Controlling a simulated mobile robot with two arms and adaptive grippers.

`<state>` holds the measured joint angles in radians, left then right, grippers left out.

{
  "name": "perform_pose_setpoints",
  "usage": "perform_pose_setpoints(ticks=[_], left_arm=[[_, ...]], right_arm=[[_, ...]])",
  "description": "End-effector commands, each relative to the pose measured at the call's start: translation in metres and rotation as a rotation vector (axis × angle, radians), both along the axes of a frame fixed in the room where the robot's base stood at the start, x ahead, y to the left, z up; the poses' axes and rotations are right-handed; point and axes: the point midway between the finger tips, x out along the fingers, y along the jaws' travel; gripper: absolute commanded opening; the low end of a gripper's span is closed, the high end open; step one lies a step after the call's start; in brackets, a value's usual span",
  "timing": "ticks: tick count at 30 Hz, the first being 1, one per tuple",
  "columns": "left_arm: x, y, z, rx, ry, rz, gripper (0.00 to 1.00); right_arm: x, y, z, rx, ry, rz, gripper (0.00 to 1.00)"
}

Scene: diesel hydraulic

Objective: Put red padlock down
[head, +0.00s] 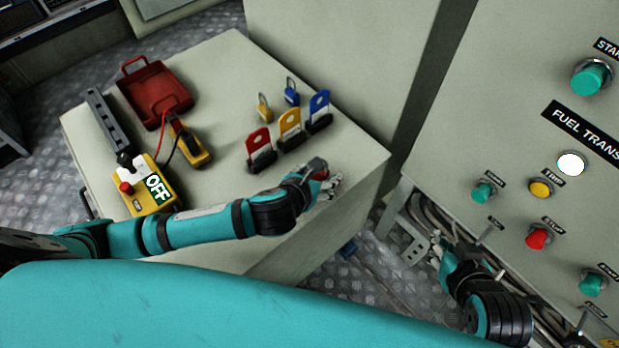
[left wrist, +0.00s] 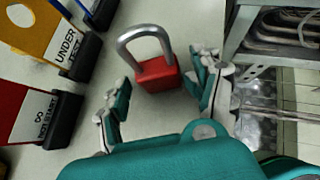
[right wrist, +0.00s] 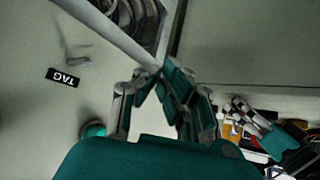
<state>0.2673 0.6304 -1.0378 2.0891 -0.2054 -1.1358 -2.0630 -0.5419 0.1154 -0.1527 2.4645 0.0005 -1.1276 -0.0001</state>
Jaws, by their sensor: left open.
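The red padlock (left wrist: 157,75), with a grey metal shackle, is on the pale cabinet top (head: 215,75). In the left wrist view it lies between the spread fingers of my left gripper (left wrist: 158,92), with visible gaps on both sides. In the head view the red padlock (head: 318,167) is partly hidden by my left gripper (head: 322,187), near the cabinet's right edge. My right gripper (head: 437,247) is low in front of the panel. In the right wrist view its fingertips (right wrist: 160,72) are close together, with nothing seen between them.
Red, yellow and blue tags (head: 290,122) stand in black holders. Yellow (head: 264,107) and blue (head: 292,92) padlocks lie behind them. A red box (head: 155,92), a yellow meter (head: 192,145) and a yellow OFF box (head: 150,188) are at left. The control panel (head: 510,130) rises at right.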

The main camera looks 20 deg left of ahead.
Motion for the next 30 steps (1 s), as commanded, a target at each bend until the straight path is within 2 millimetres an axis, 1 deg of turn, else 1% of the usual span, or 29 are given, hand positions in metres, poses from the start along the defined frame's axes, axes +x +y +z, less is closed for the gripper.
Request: perform_pose_setpoints(ticks=[1,2,9,15,21,30], left_arm=[[-0.009,0.002,0.001,0.003,0.009,-0.004,0.67],[-0.014,0.002,0.006,0.003,0.008,-0.004,0.67],[-0.050,0.009,0.043,-0.004,-0.006,-0.004,0.67],[-0.072,0.013,0.065,-0.006,-0.012,-0.002,0.67],[-0.079,0.015,0.072,-0.006,-0.015,-0.001,0.67],[-0.079,0.015,0.072,-0.007,-0.016,-0.001,0.67]], right_arm=[[0.000,0.000,0.000,0.000,-0.002,0.000,0.00],[0.001,0.000,0.000,0.000,-0.002,0.001,0.00],[0.001,0.000,0.001,0.000,-0.005,0.000,0.00],[0.002,0.000,0.002,-0.001,-0.005,0.001,0.00],[0.002,0.000,0.002,-0.001,-0.006,0.001,0.00],[0.001,0.000,0.002,-0.001,-0.005,0.001,0.00]])
